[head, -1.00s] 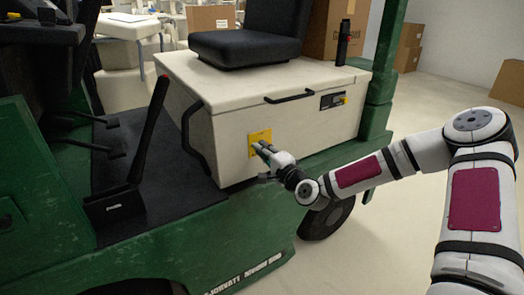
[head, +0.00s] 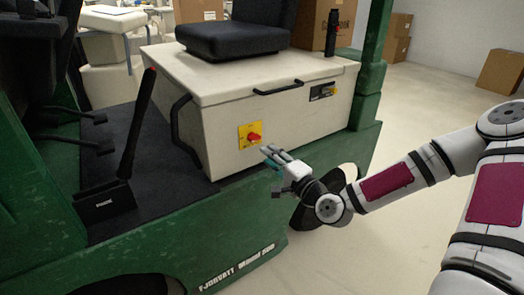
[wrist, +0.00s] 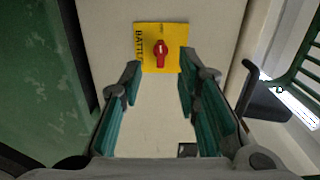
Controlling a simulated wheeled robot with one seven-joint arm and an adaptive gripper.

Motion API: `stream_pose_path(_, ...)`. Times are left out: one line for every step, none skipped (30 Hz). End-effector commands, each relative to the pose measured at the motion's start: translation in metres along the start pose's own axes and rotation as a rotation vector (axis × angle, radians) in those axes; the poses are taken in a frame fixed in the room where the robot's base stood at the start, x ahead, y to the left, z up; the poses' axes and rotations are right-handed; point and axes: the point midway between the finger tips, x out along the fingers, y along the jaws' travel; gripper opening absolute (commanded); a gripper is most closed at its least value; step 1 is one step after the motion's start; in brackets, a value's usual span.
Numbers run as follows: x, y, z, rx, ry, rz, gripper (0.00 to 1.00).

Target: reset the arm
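My gripper (head: 276,165) is in front of the cream battery box of a green cart, to the right of and below a red rotary switch (head: 254,137) on a yellow plate (head: 243,128). In the wrist view my gripper (wrist: 159,75) has its two fingers wide apart with nothing between them. The red switch (wrist: 161,52) shows beyond the fingertips, apart from them. Its handle points down in that view. Letters on the yellow plate (wrist: 145,65) read "BATTE", the rest being hidden.
The green cart (head: 190,235) has a black seat (head: 238,40), a black lever (head: 135,135) and a black handle (head: 182,135) on the box's left edge. Cardboard boxes (head: 500,72) stand at the back right. Open floor lies to the right.

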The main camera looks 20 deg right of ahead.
Motion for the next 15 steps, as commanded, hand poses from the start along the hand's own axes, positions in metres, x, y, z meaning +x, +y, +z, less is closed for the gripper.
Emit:
stream_pose_path(-0.006,0.001,-0.001,0.001,0.002,0.002,0.3)
stream_pose_path(-0.009,0.001,-0.001,0.001,0.002,0.002,0.3)
stream_pose_path(-0.012,0.001,0.0,0.0,0.001,0.001,0.3)
stream_pose_path(-0.014,0.001,0.0,0.001,0.0,0.001,0.3)
stream_pose_path(-0.016,0.001,0.0,0.0,0.0,0.001,0.3)
stream_pose_path(-0.017,0.001,0.0,0.0,0.0,0.001,0.3)
stream_pose_path(-0.018,0.001,0.0,0.0,0.0,0.001,0.3)
stream_pose_path(-0.018,0.001,0.0,0.0,0.0,0.001,0.3)
stream_pose_path(-0.018,0.001,0.0,0.0,0.0,0.001,0.3)
stream_pose_path(-0.018,0.001,0.0,0.0,0.0,0.001,0.3)
stream_pose_path(-0.018,0.001,0.0,0.0,0.0,0.001,0.3)
stream_pose_path(-0.018,0.0,0.0,0.0,0.0,0.001,0.3)
stream_pose_path(-0.018,0.001,0.0,0.0,0.0,0.001,0.3)
stream_pose_path(-0.018,0.0,0.0,0.0,0.0,0.001,0.3)
stream_pose_path(-0.018,0.0,0.0,0.0,0.0,0.001,0.3)
